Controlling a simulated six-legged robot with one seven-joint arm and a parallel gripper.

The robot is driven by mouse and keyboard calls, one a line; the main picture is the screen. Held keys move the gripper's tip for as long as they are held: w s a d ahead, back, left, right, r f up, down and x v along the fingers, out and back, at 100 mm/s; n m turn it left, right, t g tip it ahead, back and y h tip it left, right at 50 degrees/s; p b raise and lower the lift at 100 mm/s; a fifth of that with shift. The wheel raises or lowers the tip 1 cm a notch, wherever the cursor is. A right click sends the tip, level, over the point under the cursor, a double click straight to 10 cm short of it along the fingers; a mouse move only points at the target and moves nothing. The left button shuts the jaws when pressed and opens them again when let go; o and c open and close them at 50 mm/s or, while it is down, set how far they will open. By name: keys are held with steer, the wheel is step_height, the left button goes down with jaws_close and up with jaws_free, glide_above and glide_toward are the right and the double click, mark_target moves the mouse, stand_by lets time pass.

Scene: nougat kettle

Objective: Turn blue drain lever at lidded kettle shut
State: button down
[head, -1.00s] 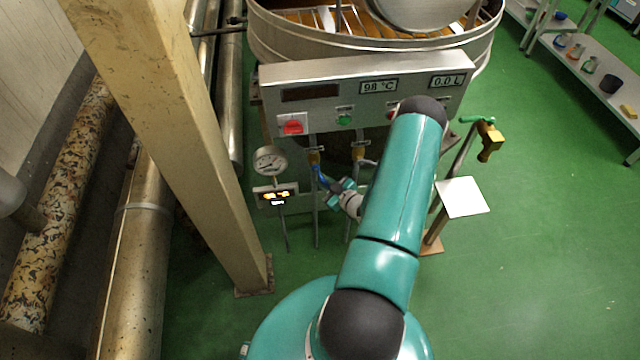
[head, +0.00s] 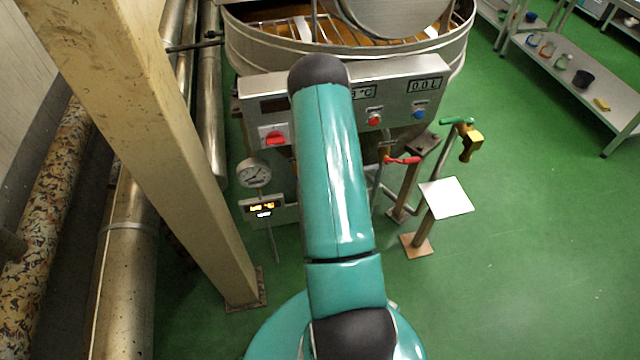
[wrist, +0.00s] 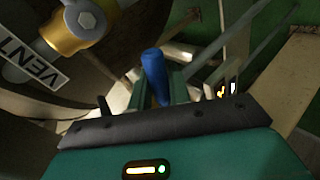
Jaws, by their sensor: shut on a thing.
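The blue drain lever (wrist: 155,72) stands between the two fingers of my gripper (wrist: 154,98) in the wrist view, and the gripper is shut on it. The lever's blue end sticks out past the fingers. In the head view my own arm hides the lever and the gripper. The lidded kettle (head: 243,45) stands behind the control panel (head: 394,90), its round lid (head: 395,14) at the top. The lever's exact angle to its pipe cannot be told.
A brass fitting (wrist: 72,28) and a VENT label (wrist: 35,72) are close in the wrist view. A red lever (head: 403,160) is right of my arm; a gauge (head: 254,173) is left. A beige post (head: 165,150) stands left.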

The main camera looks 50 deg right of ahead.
steer(key=shift+d+r+n+g+h, duration=0.15)
steer(key=shift+r+n+g+h, duration=0.45)
steer(key=shift+r+n+h, duration=0.3)
steer(key=c, duration=1.4)
jaws_free()
steer(key=shift+o, duration=0.2)
steer(key=shift+s+r, duration=0.1)
steer(key=v, duration=1.2)
steer(key=shift+d, duration=0.1)
